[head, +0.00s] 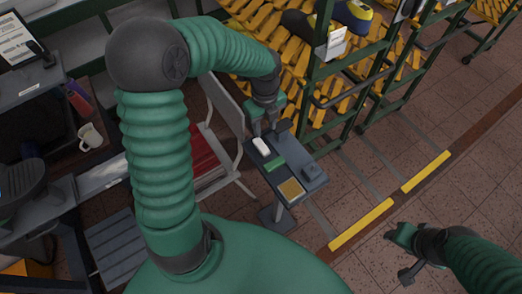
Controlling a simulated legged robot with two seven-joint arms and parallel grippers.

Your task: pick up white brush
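A white brush (261,146) lies on a small dark tray table (311,184), near its far left corner. My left gripper (270,130) hangs over the far end of the table, pointing down with its fingers apart. It is just beyond the brush in the picture; I cannot tell whether a finger touches it. Nothing shows between the fingers. My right gripper (396,256) is at the lower right, over the floor, with its fingers apart and empty, away from the table.
The table also holds a green item (275,164), a yellowish pad (291,189) and a dark block (311,170). A green rack with yellow slats and shoes (352,15) stands behind. A chair (222,150) is left of the table. A white mug (90,136) is farther left.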

